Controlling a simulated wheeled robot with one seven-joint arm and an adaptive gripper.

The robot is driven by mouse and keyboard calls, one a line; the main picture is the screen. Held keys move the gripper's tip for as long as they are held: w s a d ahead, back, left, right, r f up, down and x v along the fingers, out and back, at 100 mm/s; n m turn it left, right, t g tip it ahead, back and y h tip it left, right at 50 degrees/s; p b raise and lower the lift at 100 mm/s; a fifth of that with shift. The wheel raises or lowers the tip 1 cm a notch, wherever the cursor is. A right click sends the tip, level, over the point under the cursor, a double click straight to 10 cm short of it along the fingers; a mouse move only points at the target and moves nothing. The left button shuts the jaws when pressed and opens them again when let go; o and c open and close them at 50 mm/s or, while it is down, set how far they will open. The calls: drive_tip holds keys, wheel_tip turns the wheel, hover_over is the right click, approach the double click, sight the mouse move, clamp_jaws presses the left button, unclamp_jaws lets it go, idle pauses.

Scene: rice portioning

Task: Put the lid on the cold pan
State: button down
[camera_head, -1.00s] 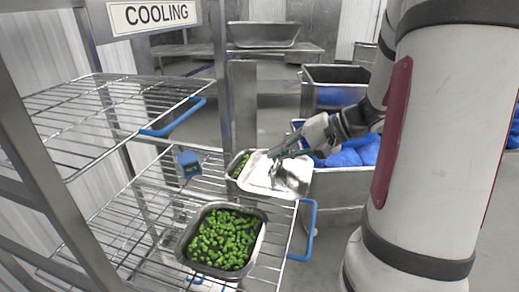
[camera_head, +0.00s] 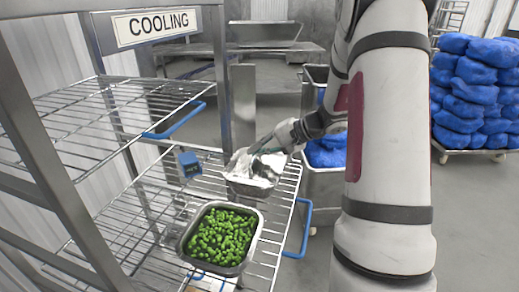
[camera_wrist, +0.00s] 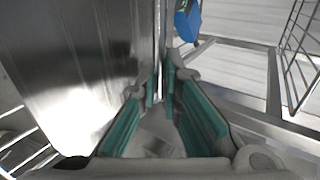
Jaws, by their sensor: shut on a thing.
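The shiny metal lid (camera_head: 262,172) is over the rear pan (camera_head: 243,187) on the rack's lower shelf. The pan's green contents are hidden; I cannot tell whether the lid is fully seated. My gripper (camera_head: 262,149) is shut on the lid at its far side, reaching in from the right. In the wrist view my gripper's teal-padded fingers (camera_wrist: 160,85) close on a thin metal edge, with the lid's broad surface (camera_wrist: 75,60) at left. A second metal pan (camera_head: 183,246), open and full of green pieces, stands nearer on the same shelf.
A wire rack with a COOLING sign (camera_head: 152,25) has blue handles (camera_head: 303,228) jutting out. A small blue device (camera_head: 190,164) is at the shelf, left of the lid. A steel bin with blue bags (camera_head: 326,152) stands behind my arm. Blue sacks (camera_head: 472,95) are stacked at right.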

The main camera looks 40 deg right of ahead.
drive_tip(key=c, duration=2.1)
unclamp_jaws()
drive_tip(key=shift+f, duration=0.15)
drive_tip(key=shift+c, duration=0.2)
drive_tip(key=o, duration=0.4)
